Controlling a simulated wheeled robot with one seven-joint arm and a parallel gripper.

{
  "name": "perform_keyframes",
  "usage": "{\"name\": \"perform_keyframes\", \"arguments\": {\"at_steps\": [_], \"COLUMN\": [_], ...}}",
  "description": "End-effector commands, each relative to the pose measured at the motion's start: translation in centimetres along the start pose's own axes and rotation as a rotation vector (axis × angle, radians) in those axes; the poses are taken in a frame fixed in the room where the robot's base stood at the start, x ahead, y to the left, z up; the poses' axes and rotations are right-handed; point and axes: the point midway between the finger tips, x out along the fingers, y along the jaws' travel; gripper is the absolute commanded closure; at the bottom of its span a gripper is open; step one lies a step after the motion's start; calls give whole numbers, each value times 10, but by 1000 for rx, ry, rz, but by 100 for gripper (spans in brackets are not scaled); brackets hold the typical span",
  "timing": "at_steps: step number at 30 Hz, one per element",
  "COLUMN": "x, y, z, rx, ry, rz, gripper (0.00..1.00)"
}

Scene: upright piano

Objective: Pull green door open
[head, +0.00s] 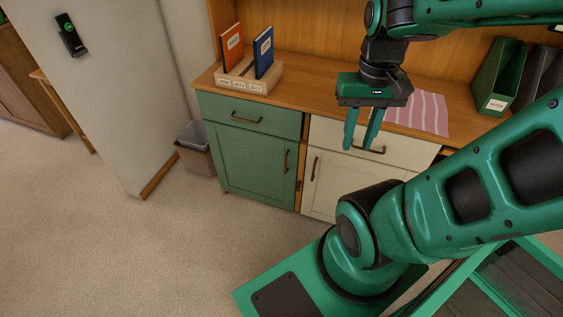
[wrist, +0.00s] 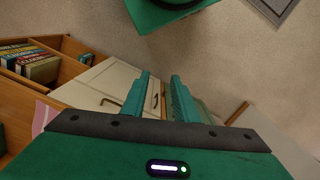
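The green door (head: 243,163) is on the lower front of the cabinet, left of centre in the head view, and looks closed. Its upright bronze handle (head: 287,161) is near the door's right edge. My gripper (head: 359,146) hangs with its fingers down, to the right of the green door and visually over the cream cabinet front. In the wrist view my gripper's fingers (wrist: 161,82) stand apart with nothing between them. The gripper is apart from the green handle. The green door is mostly hidden behind the fingers in the wrist view.
A green drawer (head: 250,115) sits above the door. A cream drawer (head: 330,139) and cream door (head: 330,182) adjoin at right. A bin (head: 196,150) stands left of the cabinet. The carpet (head: 190,240) before the green door is clear. Books and files stand on the worktop.

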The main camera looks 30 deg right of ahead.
Motion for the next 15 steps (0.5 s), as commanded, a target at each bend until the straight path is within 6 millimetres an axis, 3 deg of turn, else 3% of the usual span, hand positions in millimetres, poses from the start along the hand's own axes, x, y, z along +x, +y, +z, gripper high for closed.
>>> {"name": "perform_keyframes", "arguments": {"at_steps": [4, 7, 11, 15], "x": [-4, -1, 9, 29], "y": [5, 5, -7, -17], "z": [8, -2, -32, -79], "rx": [0, 9, 29, 57], "ry": [12, 22, 46, 93], "rz": [-4, 8, 42, 83], "gripper": [73, 73, 73, 73]}}
